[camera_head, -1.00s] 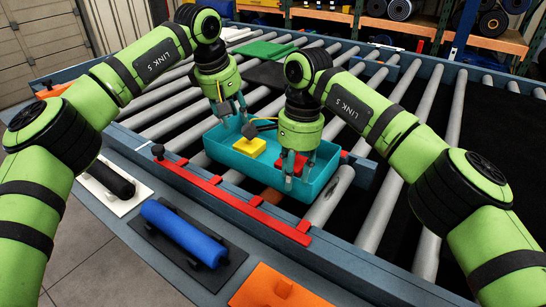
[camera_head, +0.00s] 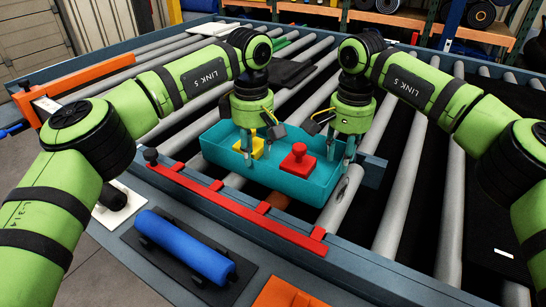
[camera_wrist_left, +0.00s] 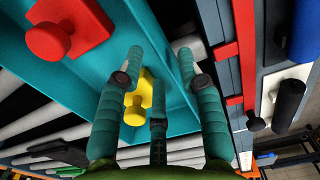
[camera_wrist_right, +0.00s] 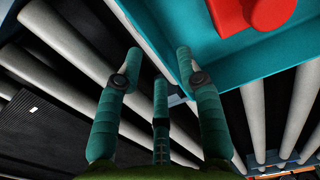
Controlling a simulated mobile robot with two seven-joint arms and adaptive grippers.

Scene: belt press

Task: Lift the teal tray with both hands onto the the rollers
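The teal tray (camera_head: 290,187) sits at the near side of the roller bed, just behind the red rail; what bears it underneath is hidden. It holds a yellow block with a knob (camera_wrist_left: 136,105) at its left and a red block with a knob (camera_head: 298,160) near its middle. My left gripper (camera_head: 246,160) is open at the tray's left part, beside the yellow block, its fingers around the near wall as far as I can tell. My right gripper (camera_wrist_right: 160,57) is open at the tray's right end, one finger outside over the rollers, the other at the wall.
Grey rollers (camera_head: 400,190) run behind and right of the tray. A red rail (camera_head: 240,207) edges the near frame. A blue roller on a black plate (camera_head: 180,245) and an orange plate (camera_head: 288,293) lie on the front ledge. A black sheet (camera_head: 293,72) lies on the rollers behind.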

